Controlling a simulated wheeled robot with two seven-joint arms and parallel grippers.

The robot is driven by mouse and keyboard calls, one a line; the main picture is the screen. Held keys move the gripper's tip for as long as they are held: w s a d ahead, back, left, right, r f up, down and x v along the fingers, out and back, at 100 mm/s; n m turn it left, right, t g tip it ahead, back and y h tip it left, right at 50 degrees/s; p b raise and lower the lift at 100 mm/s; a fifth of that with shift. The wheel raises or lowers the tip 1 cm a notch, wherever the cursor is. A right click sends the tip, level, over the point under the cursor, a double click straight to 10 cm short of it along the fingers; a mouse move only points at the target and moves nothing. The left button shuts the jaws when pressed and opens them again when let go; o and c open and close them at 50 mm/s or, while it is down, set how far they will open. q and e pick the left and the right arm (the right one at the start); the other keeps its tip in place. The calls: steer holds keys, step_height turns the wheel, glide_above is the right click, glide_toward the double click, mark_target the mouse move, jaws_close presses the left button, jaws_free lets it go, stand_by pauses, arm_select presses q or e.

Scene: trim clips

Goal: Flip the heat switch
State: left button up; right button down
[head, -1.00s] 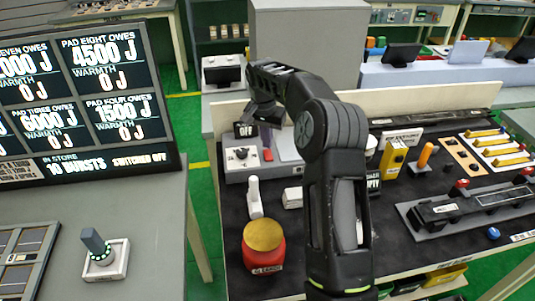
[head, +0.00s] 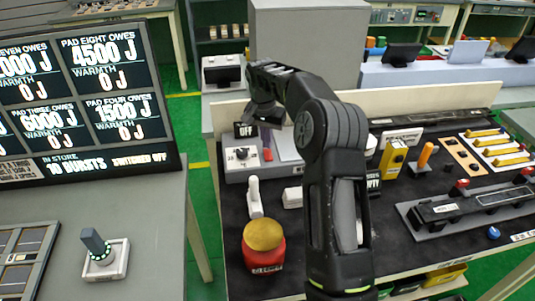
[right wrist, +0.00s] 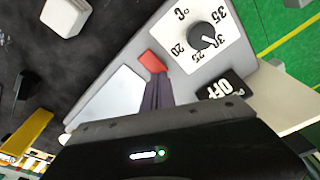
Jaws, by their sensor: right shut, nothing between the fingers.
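The heat switch, a small red rocker (head: 267,154), is on a grey control box (head: 236,173) with a white dial plate (head: 240,154). A black sign on the box reads OFF (head: 245,130). My right gripper (head: 266,143) is shut and empty, pointing down just behind the red rocker. In the right wrist view the shut fingers (right wrist: 157,90) end close to the red rocker (right wrist: 151,62); whether they touch it I cannot tell. The dial (right wrist: 203,40) is marked in °C, its pointer near 25 to 30. My left gripper is not in view.
In front of the box are a white upright handle (head: 254,197), a small white block (head: 292,197) and a red jar with a yellow top (head: 264,247). A low pale wall (head: 430,98) runs along the bench's back. A display board (head: 90,85) stands left, reading SWITCHED OFF.

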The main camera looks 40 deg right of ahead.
mark_target(267, 151)
steer(key=shift+f+b, duration=0.55)
steer(key=shift+f, duration=0.3)
stand_by(0.4)
step_height(267, 151, up, 7)
steer(key=p, duration=0.5)
stand_by(0.8)
